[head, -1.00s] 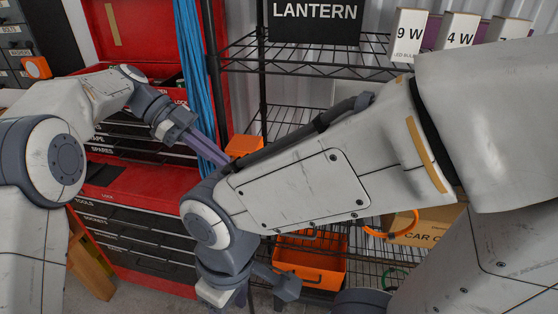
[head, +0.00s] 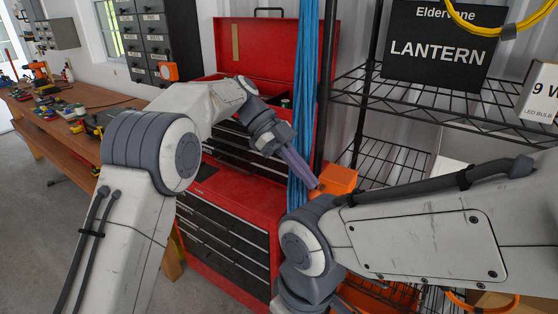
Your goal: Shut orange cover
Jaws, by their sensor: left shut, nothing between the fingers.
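An orange box-like piece (head: 340,180), which may be the cover, shows at the middle right by the wire shelf. Its lower part is hidden behind my right arm, so I cannot tell its hinge or how far it is open. My left gripper (head: 314,184) is shut and empty, with its purple-grey fingers pointing right and down. Its tips are at the left side of the orange piece; I cannot tell whether they touch. My right forearm crosses the lower right, and its gripper is below the frame edge.
An orange bin (head: 376,294) sits low behind my right arm. A red tool chest (head: 225,190) stands behind my left arm, with blue cables (head: 304,110) hanging beside the black shelf post. The shelf holds a lantern box (head: 440,48). A wooden workbench (head: 60,120) stands at left.

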